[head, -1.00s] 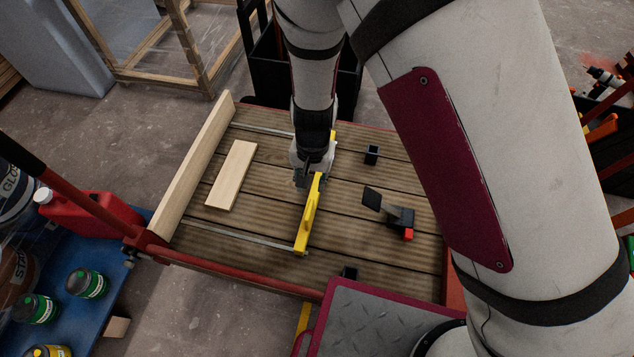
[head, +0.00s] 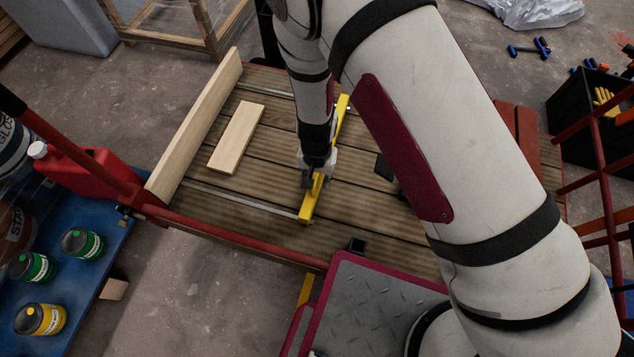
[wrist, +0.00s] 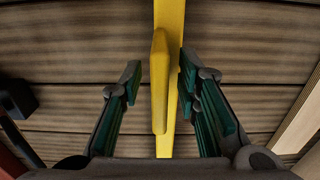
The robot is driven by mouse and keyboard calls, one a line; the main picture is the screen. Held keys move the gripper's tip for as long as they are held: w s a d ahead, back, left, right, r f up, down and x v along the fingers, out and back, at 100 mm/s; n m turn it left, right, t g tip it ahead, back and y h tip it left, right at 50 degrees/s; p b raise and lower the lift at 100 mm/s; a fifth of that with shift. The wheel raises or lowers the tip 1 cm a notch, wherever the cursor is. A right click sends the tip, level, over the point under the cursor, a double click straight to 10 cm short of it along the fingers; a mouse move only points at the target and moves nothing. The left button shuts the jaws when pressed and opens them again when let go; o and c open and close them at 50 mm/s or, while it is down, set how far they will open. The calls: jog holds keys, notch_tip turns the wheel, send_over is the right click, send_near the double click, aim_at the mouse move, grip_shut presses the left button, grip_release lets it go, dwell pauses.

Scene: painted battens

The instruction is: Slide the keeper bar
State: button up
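The keeper bar (head: 309,207) is a long yellow bar lying across the slatted wooden deck, at the right of a pale batten. My gripper (head: 314,184) is over it, pointing down. In the wrist view, the keeper bar (wrist: 169,20) runs up the middle with a raised yellow grip (wrist: 159,85) on it. My gripper's two fingers (wrist: 157,78) stand apart on either side of that grip. A gap shows at the left finger; the right finger is close to the bar, and contact cannot be told. My wrist hides part of the bar in the head view.
A short pale batten (head: 236,138) lies flat left of the bar, before a long upright board (head: 200,125). Metal rails (head: 235,197) run across the deck. A red frame rail (head: 235,240) borders the deck.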

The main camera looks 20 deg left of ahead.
jog(key=shift+f, duration=0.7)
grip_shut()
